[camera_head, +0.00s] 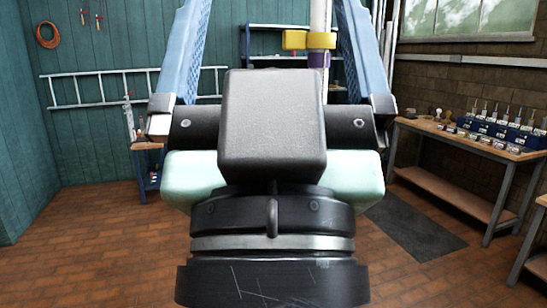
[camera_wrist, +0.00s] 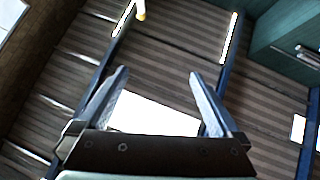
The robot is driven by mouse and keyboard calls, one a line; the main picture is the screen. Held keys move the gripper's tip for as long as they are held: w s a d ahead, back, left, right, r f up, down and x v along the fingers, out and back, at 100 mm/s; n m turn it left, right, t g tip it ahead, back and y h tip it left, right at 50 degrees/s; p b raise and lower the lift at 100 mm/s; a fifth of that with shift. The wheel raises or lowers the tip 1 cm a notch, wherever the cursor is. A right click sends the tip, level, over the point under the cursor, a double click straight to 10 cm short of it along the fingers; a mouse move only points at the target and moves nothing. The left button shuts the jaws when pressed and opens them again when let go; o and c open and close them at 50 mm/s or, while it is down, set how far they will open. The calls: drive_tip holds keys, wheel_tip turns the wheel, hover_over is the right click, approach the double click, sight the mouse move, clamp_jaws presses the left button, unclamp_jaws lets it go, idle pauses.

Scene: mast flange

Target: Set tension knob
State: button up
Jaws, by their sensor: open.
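A white upright mast (camera_head: 320,15) stands beyond my gripper in the head view. It carries a yellow collar or clamp (camera_head: 308,40) that sticks out to the left, with a purple band (camera_head: 318,60) just below. I cannot tell which part is the tension knob. My gripper (camera_head: 268,8) points away from the head camera, its two blue fingers wide apart, with nothing between them. The mast lies beyond the fingers, apart from them, and its lower part is hidden behind my wrist. In the wrist view my gripper (camera_wrist: 158,75) is also open and empty.
A workbench (camera_head: 470,140) with bottles and small jars stands at the right. A ladder (camera_head: 100,88) and an orange hose coil (camera_head: 47,35) hang on the teal wall at left. A dark mat (camera_head: 415,228) lies on the brick floor. Open floor (camera_head: 110,240) shows at left.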

drive_tip(key=w+f+n+g+y+b, duration=0.15)
drive_tip(key=w+f+b, duration=0.25)
drive_tip(key=f+b, duration=0.85)
drive_tip(key=w+f+n+g+y+b, duration=0.1)
drive_tip(key=w+f+g+b, duration=0.4)
drive_tip(key=f, duration=1.4)
drive_tip(key=w+f+n+y+b, duration=0.2)
drive_tip(key=f+b, duration=0.8)
drive_tip(key=f, duration=0.6)
wheel_tip(320, 180, down, 50)
drive_tip(key=s+d+g+y+b, duration=0.15)
drive_tip(key=g+b, duration=0.25)
drive_tip(key=b, duration=2.2)
drive_tip(key=d+b+x, duration=0.1)
drive_tip(key=b+x, duration=0.1)
drive_tip(key=x, duration=1)
drive_tip(key=shift+w+m+b, duration=0.25)
drive_tip(key=shift+m+b, duration=0.1)
drive_tip(key=shift+m, duration=0.1)
drive_tip(key=shift+a+r, duration=0.1)
drive_tip(key=c, duration=1.1)
drive_tip(key=shift+o, duration=0.2)
